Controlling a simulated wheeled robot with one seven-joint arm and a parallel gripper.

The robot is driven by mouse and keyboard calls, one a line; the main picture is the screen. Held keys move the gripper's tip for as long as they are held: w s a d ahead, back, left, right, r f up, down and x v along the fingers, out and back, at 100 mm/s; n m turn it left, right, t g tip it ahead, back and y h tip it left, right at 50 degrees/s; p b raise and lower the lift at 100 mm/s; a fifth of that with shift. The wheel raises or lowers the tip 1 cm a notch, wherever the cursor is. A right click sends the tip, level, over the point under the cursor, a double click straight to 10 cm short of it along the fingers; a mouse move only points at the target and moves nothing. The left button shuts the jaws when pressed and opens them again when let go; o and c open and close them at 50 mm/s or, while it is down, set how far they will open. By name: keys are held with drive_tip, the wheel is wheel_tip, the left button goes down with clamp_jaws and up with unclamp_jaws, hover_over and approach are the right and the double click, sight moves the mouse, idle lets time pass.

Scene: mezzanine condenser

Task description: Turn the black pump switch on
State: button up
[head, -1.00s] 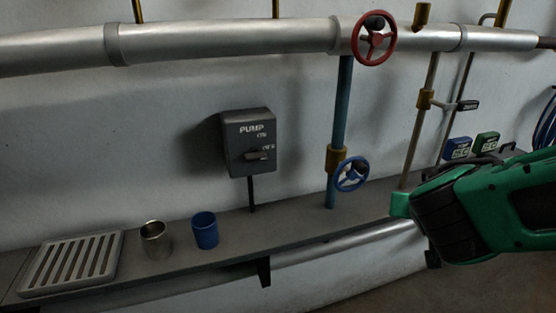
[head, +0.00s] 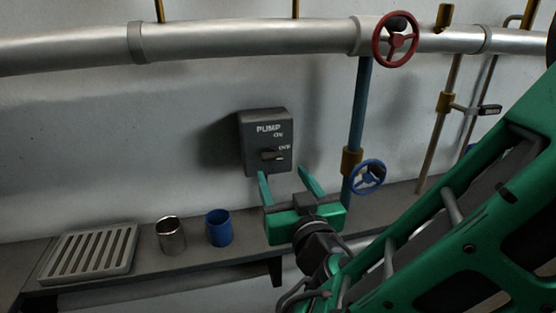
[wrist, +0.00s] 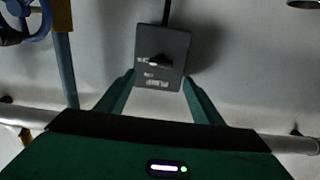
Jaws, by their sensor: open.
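The dark pump switch box (head: 265,142) is fixed to the wall, with "PUMP" on its face and ON and OFF marks at its right side. Its black lever (head: 271,156) points right, level with the lower, OFF mark. My gripper (head: 286,180) is open and empty, just below and in front of the box, fingers pointing up toward it. In the wrist view the box (wrist: 162,68) appears upside down, beyond and between the two spread fingers (wrist: 158,90), with its lever (wrist: 155,61) in sight. No contact shows.
A blue valve wheel (head: 367,177) on a blue vertical pipe stands close right of my gripper. A red valve wheel (head: 395,40) is on the big pipe above. The shelf below holds a metal cup (head: 171,236), a blue cup (head: 219,228) and a slatted tray (head: 88,252).

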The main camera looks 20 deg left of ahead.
sight(274, 157)
drive_tip(key=x, duration=0.9)
drive_tip(key=shift+w, duration=0.15)
drive_tip(key=shift+c, duration=0.2)
